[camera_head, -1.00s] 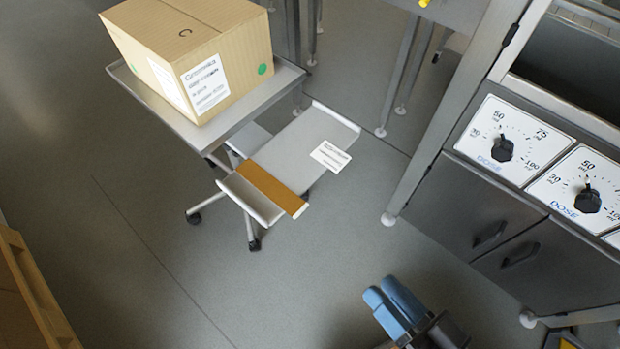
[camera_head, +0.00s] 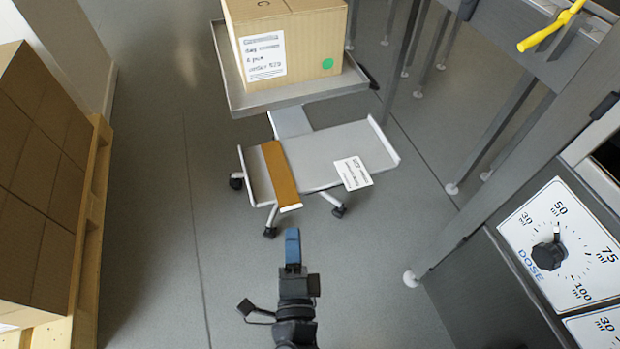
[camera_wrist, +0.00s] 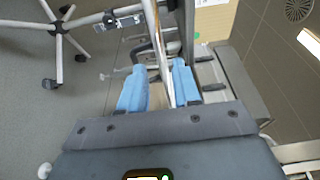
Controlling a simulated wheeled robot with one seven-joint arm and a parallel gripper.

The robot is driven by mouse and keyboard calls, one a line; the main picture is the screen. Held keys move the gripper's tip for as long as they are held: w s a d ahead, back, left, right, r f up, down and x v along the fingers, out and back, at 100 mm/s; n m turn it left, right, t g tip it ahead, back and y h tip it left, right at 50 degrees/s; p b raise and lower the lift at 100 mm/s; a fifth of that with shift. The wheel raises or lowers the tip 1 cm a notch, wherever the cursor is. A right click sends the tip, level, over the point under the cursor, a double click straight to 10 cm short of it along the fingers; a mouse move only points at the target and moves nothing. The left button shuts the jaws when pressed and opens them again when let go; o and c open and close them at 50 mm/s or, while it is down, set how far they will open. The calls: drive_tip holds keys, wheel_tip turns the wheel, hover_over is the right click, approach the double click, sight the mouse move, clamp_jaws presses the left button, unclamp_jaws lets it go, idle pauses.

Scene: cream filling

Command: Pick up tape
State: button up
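No roll of tape can be made out for certain. A flat orange-brown strip (camera_head: 281,176) lies across the left end of the cart's grey lower tray (camera_head: 325,150), and I cannot tell whether it is the tape. A white printed card (camera_head: 352,173) lies near that tray's right front edge. My gripper (camera_head: 292,246) is in front of the cart, apart from the strip, its blue fingers seen nearly edge-on. In the wrist view my gripper (camera_wrist: 160,88) has its two blue fingers apart, with cart parts showing behind the gap and nothing held.
A cardboard box (camera_head: 290,40) stands on the cart's upper tray (camera_head: 300,92). A pallet of brown boxes (camera_head: 45,170) is at the left. A steel machine with a dose dial (camera_head: 548,256) is at the right, with a yellow item (camera_head: 550,32) above.

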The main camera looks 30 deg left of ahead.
sight(288, 198)
drive_tip(key=x, duration=0.7)
drive_tip(key=shift+w+a, duration=0.25)
drive_tip(key=shift+w, duration=0.05)
drive_tip(key=shift+c, duration=0.3)
clamp_jaws()
